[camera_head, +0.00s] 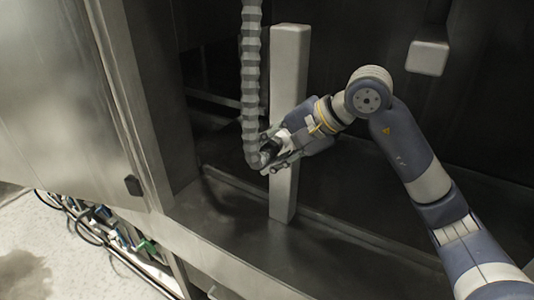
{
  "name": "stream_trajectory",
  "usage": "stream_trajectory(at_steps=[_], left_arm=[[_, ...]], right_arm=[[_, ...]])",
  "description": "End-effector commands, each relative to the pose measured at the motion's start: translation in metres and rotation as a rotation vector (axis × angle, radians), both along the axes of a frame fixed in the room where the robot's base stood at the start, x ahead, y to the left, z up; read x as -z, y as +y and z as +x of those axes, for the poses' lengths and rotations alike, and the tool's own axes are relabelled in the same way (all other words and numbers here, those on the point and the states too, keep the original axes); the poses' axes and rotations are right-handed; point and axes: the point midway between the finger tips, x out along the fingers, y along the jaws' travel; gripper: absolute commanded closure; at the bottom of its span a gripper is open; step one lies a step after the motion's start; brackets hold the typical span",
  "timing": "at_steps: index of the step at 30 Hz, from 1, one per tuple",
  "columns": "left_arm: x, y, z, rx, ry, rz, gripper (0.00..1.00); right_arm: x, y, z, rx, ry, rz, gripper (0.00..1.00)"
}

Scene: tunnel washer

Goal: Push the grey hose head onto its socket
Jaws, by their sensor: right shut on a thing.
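The grey ribbed hose (251,75) hangs down from the top of the head view. Its lower end bends to the right into the hose head (268,152), which looks dark between my fingers. My right gripper (267,158) is shut on the hose head, in front of a pale upright post (289,75). The fingers hide much of the head. I cannot make out the socket. My left gripper is not in view.
A large metal panel (60,100) with an edge stands at the left. A grey block (428,56) hangs at the upper right. Cables and small connectors (105,225) lie low on the left. The metal floor (240,235) in front of the post is clear.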

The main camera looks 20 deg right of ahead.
Motion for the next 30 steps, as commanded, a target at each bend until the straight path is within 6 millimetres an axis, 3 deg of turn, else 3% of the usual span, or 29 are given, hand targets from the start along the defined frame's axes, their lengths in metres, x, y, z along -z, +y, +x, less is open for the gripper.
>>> stream_trajectory(at_steps=[25,26,28,30], left_arm=[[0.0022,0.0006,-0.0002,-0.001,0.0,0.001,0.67],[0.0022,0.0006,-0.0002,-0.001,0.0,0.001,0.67],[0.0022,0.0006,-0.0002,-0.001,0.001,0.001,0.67],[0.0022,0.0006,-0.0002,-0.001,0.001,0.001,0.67]], right_arm=[[-0.0004,-0.0058,0.0047,-0.001,-0.001,0.0,0.93],[-0.0004,-0.0058,0.0047,-0.001,-0.001,0.0,0.6],[-0.0004,-0.0058,0.0047,-0.001,-0.001,0.0,0.44],[-0.0003,-0.0057,0.0046,-0.001,-0.001,0.0,0.43]])
